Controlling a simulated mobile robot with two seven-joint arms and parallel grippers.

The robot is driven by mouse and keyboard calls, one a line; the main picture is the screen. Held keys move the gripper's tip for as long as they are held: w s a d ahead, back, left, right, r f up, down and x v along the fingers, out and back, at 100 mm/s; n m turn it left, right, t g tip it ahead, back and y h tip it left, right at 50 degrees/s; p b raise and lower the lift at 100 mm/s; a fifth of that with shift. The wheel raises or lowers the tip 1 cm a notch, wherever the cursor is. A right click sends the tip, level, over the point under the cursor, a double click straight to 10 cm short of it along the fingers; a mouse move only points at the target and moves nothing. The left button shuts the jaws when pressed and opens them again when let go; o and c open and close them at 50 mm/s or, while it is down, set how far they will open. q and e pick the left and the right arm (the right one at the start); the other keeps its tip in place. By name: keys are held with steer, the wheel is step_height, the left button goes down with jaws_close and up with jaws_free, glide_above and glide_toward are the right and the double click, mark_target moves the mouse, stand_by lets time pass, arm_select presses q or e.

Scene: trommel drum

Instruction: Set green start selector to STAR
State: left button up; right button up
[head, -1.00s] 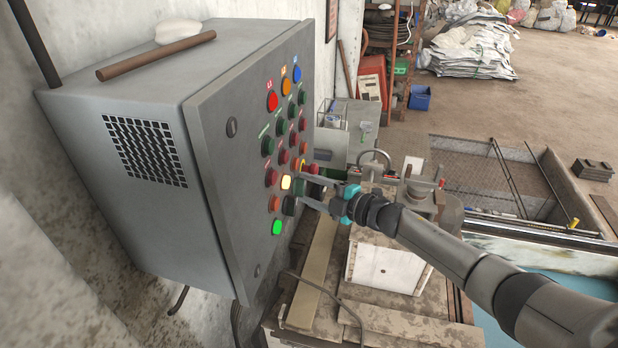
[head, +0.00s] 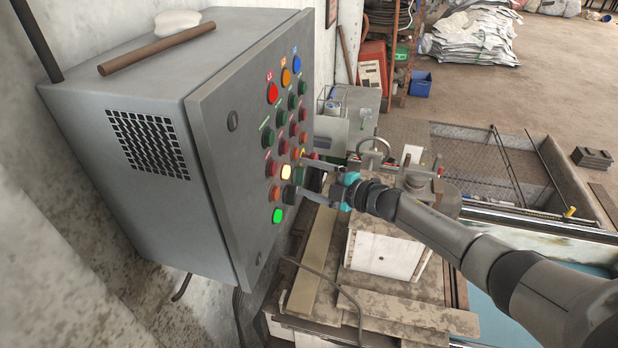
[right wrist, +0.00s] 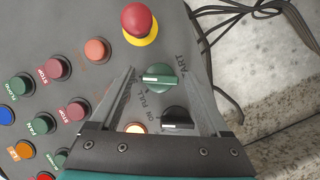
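The green selector (right wrist: 158,77) is a round knob with a raised handle and a white mark on the control panel. In the right wrist view, its mark points to the picture's left. Lettering reading "ON FULL" and part of "START" shows around it. My right gripper (right wrist: 160,68) is open, with one finger on each side of the green selector; I cannot tell whether either finger touches it. In the head view, my right gripper (head: 302,176) is at the panel face and partly hides the selector area. My left gripper is not in view.
A black selector (right wrist: 177,118) and a lit button (right wrist: 135,128) sit near the finger bases. A red emergency stop (right wrist: 138,20) on a yellow base is beyond the fingertips. The grey cabinet (head: 225,190) carries several buttons. A white block (head: 385,255) stands below my arm.

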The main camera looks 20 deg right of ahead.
steer(key=shift+o, duration=0.4)
steer(key=shift+s, duration=0.1)
steer(key=v, duration=1.5)
steer(key=shift+a, duration=0.1)
